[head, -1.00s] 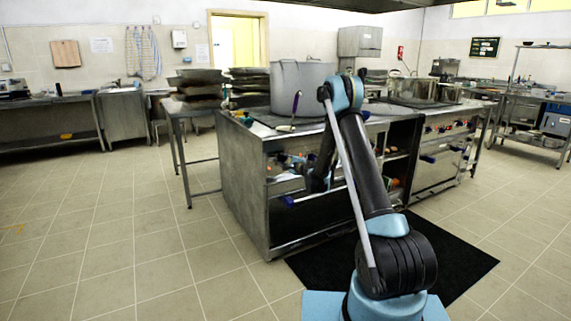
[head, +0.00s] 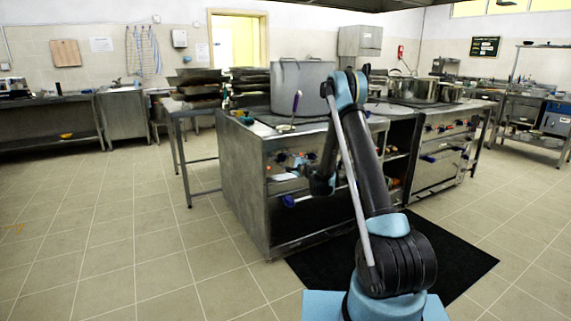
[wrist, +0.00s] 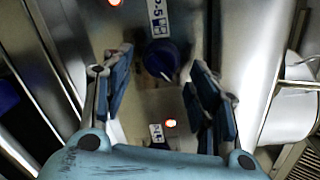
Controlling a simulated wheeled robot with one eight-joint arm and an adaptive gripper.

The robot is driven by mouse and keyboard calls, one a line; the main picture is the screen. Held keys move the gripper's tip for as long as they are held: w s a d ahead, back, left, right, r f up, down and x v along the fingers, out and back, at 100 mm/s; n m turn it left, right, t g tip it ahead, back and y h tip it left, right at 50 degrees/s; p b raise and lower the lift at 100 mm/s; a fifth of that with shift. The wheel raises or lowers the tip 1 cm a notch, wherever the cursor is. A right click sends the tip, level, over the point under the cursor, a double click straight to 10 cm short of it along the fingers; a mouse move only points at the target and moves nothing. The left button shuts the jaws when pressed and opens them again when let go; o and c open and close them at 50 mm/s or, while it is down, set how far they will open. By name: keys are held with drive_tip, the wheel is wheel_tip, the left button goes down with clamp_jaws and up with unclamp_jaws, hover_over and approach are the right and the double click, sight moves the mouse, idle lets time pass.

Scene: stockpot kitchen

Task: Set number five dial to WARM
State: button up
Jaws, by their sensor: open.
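The number five dial (wrist: 160,60) is a round dark blue knob with a pale pointer mark, seen in the wrist view. A label reading 5 (wrist: 157,18) sits just above it on the metal panel. My gripper (wrist: 158,76) is open, with one blue-padded finger on each side of the dial. The fingers look apart from the knob, with a gap on both sides; their depth to it is hard to judge. I cannot read any WARM marking. In the head view my arm's end is in front of the stove's control panel (head: 285,170), hiding part of it.
A second label (wrist: 156,132) and a lit orange lamp (wrist: 170,123) lie between the fingers, below the dial. A large stockpot (head: 300,85) and a purple-handled utensil (head: 296,104) are on the stove top. A side table (head: 172,108) stands left of the stove. The left floor is clear.

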drive_tip(key=v, duration=0.8)
drive_tip(key=shift+s, duration=0.2)
drive_tip(key=shift+d, duration=0.15)
drive_tip(key=s+d+r+n+g+h, duration=0.1)
drive_tip(key=s+d+r+n+g, duration=0.2)
drive_tip(key=s+r+n, duration=0.55)
drive_tip(key=s+d+r+n+g+h, duration=0.1)
drive_tip(key=s+d+r+g, duration=0.3)
drive_tip(key=s, duration=0.9)
drive_tip(key=s+d+f+n+g+h, duration=0.1)
drive_tip(key=s+d, duration=0.5)
drive_tip(key=s, duration=0.6)
drive_tip(key=s+d+f+n+g+h, duration=0.2)
drive_tip(key=s+d+f+h, duration=0.2)
drive_tip(key=s, duration=0.8)
drive_tip(key=s+d+f+n+g+h, duration=0.1)
drive_tip(key=s+d+f+n+h, duration=0.1)
drive_tip(key=s+d, duration=0.6)
drive_tip(key=s+f+h, duration=0.1)
drive_tip(key=s, duration=0.3)
drive_tip(key=shift+s+f+n+g, duration=0.3)
drive_tip(key=shift+s+n+g, duration=0.05)
drive_tip(key=shift+s+g, duration=0.05)
